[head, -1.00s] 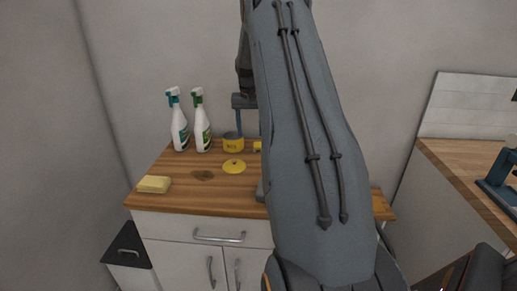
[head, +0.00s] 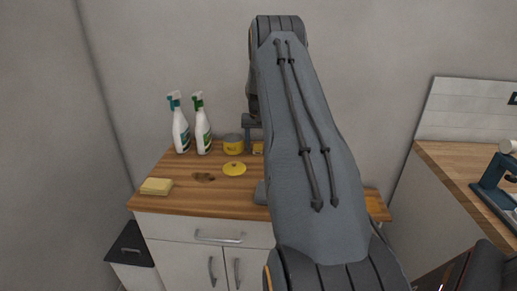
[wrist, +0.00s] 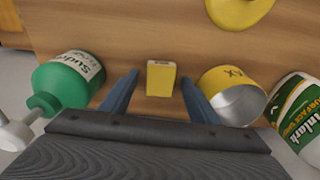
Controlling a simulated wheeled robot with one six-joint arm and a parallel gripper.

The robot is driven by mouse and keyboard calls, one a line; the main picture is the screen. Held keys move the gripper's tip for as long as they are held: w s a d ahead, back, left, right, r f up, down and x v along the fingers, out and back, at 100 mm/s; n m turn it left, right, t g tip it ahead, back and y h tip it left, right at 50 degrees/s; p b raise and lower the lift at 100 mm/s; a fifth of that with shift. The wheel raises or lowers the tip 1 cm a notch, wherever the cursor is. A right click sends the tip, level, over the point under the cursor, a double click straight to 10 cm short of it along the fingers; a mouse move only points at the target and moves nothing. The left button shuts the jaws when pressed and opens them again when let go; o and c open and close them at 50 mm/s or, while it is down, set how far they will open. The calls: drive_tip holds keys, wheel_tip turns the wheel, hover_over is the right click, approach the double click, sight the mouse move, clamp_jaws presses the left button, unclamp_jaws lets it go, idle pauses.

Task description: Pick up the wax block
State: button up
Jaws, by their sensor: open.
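The wax block (wrist: 161,78), a small pale yellow block, stands on the wooden counter in the wrist view. In the head view a bit of it (head: 258,148) shows right of the yellow tin, partly hidden by my arm. My gripper (wrist: 160,84) is open, with one blue finger to the left of the block and one to the right. There are visible gaps between the fingers and the block, and the jaws hold nothing. The head view mostly hides the fingers.
An open yellow tin (wrist: 225,85) stands close by the right finger, and a green bottle (wrist: 68,82) is left of the left finger. A yellow lid (head: 234,168), a sponge-like block (head: 156,186) and two spray bottles (head: 203,130) are also on the counter (head: 190,200).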

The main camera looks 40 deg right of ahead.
drive_tip(key=c, duration=1.2)
drive_tip(key=shift+r, duration=0.1)
